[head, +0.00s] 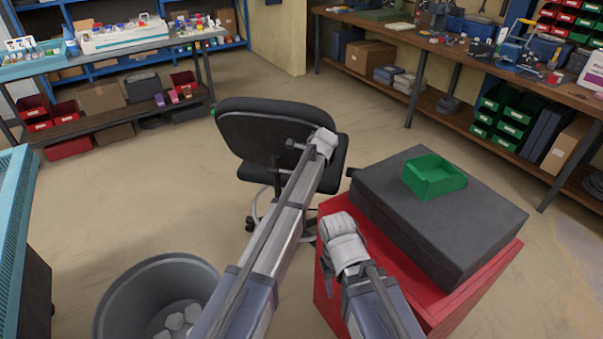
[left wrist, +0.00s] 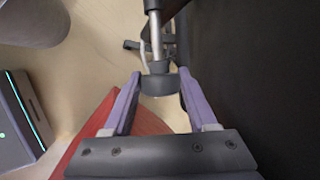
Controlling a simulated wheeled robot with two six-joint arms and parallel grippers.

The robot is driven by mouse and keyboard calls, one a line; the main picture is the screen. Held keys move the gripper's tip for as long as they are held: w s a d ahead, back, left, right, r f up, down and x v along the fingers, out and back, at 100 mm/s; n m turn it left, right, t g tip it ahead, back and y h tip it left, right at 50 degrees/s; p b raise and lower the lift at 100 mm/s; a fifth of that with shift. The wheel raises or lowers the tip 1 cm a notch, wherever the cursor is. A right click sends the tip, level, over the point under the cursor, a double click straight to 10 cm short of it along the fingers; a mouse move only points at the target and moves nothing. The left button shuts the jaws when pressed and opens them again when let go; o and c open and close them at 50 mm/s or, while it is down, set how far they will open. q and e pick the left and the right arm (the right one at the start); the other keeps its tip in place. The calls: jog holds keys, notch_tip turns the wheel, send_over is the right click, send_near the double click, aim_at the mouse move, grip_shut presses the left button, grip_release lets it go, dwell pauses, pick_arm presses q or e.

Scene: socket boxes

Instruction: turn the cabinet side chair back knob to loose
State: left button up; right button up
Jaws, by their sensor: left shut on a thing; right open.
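The black office chair (head: 268,125) stands in the middle of the head view, with its back toward me. In the left wrist view a dark round knob (left wrist: 160,84) on a silver rod sits between the two purple fingers of my left gripper (left wrist: 160,100), which is shut on it. In the head view my left arm reaches to the right side of the chair back; its fingers and the knob are hidden there. My right gripper (head: 343,248) is open and empty beside the red cabinet (head: 328,276); its fingertips are mostly hidden. The knob's tightness cannot be seen.
A dark grey case (head: 430,225) with a green bin (head: 433,177) lies on the red cabinet, close to my right arm. A grey waste bin (head: 150,285) stands at the lower left. Workbenches line the back, with open floor before them.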

pick_arm(q)
jog(key=shift+s+f, duration=0.1)
jog(key=shift+s+f+t+b, duration=0.25)
jog(key=shift+t+b, duration=0.55)
jog(key=shift+b, duration=0.2)
jog(key=t+b, duration=0.2)
jog(key=b, duration=0.1)
jog(key=f+n+t+b, duration=0.1)
jog(key=t+b, duration=0.1)
jog(key=b, duration=0.2)
jog(key=n+t+b, duration=0.1)
jog(key=t+b, duration=0.1)
jog(key=b, duration=0.1)
jog(key=shift+s+f+t+h, duration=0.2)
jog(key=shift+s+t+h, duration=0.1)
jog(key=shift+t, duration=0.1)
jog(key=n+t+b, duration=0.1)
jog(key=t+b, duration=0.1)
jog(key=b, duration=0.3)
jog(key=n+t+b, duration=0.1)
jog(key=t+b, duration=0.2)
jog(key=b, duration=0.3)
jog(key=shift+f+t+y, duration=0.1)
jog(key=shift+t+y, duration=0.2)
jog(key=shift+y, duration=0.1)
jog(key=shift+w+n+t+y+b, duration=0.1)
jog(key=shift+n+t+y+b, duration=0.3)
jog(key=shift+b, duration=0.65)
jog(key=shift+r, duration=0.25)
